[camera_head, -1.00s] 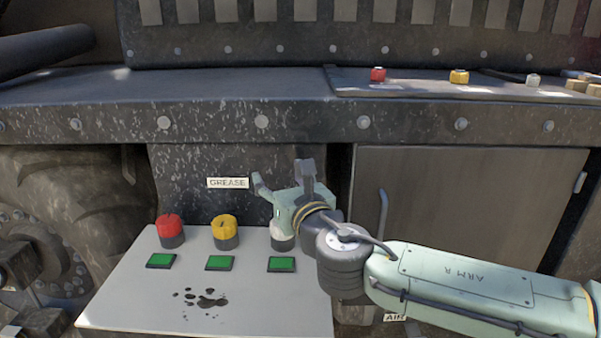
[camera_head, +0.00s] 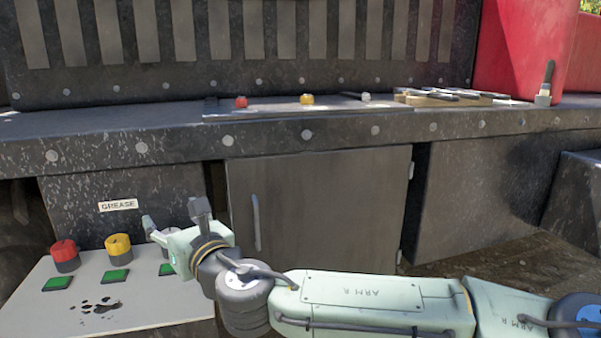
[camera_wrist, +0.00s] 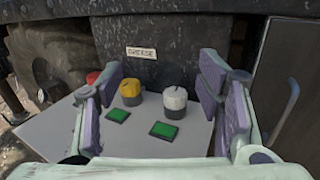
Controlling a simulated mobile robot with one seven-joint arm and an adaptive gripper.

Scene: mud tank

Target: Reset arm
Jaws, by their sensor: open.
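My arm reaches in from the lower right in the head view. My gripper (camera_head: 176,219) is open and empty, above the right end of the light grey panel (camera_head: 135,307). In the wrist view the two fingers (camera_wrist: 162,110) stand wide apart. Between them show the yellow-topped cap (camera_wrist: 131,92) and the white-topped cap (camera_wrist: 175,98), both beyond the fingers and not touched. In the head view the white cap is mostly hidden behind my gripper.
A red cap (camera_head: 64,255) and green pads (camera_head: 57,284) are on the panel, with dark stains. A GREASE label (camera_head: 118,205) is behind. A cabinet door (camera_head: 320,210) stands right of my gripper. A ledge above holds small red, yellow and white caps and tools (camera_head: 445,97).

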